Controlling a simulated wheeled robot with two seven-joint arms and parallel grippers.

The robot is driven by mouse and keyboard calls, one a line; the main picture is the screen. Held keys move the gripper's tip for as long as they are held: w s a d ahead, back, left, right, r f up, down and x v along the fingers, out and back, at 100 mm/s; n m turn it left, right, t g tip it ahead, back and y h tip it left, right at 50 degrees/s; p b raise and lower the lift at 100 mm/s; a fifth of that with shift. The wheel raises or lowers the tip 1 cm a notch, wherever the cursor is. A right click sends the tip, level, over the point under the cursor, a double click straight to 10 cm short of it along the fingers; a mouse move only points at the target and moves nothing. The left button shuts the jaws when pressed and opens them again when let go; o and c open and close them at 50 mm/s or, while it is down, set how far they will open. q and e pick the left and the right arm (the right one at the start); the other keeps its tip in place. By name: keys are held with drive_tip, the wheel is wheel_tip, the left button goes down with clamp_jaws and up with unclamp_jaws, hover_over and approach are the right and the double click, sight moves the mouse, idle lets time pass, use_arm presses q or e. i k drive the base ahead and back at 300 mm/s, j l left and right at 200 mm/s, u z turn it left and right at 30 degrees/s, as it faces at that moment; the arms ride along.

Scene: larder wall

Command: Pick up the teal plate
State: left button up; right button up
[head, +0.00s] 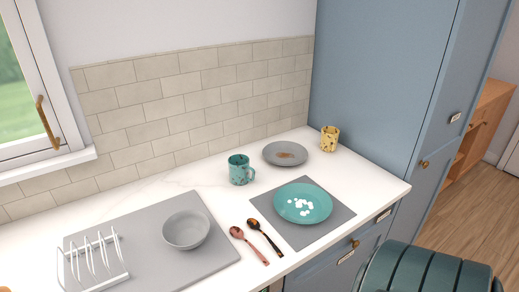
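The teal plate (290,212) lies on a grey square mat (325,233) on the white counter, at the right of the middle in the head view. Several small white pieces (300,205) sit on the plate. Nothing is touching the plate from above. Neither my left nor my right gripper shows in the head view.
Two spoons (265,237) lie left of the mat. A grey bowl (186,230) and white rack (95,262) are on a grey board (205,262). A tall blue cupboard (375,80) bounds the right.

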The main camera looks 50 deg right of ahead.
sight(302, 203)
drive_tip(key=k+l, duration=0.1)
drive_tip(key=l, duration=0.25)
drive_tip(key=k+l, duration=0.15)
drive_tip(key=l, duration=0.25)
drive_tip(key=k+l, duration=0.1)
drive_tip(key=l, duration=0.25)
drive_tip(key=k+l, duration=0.15)
drive_tip(key=l, duration=0.25)
drive_tip(key=k+l, duration=0.1)
drive_tip(key=l, duration=0.25)
drive_tip(key=k+l, duration=0.15)
drive_tip(key=l, duration=0.25)
drive_tip(key=k+l, duration=0.1)
drive_tip(key=l, duration=0.25)
drive_tip(key=k+l, duration=0.15)
drive_tip(key=l, duration=0.25)
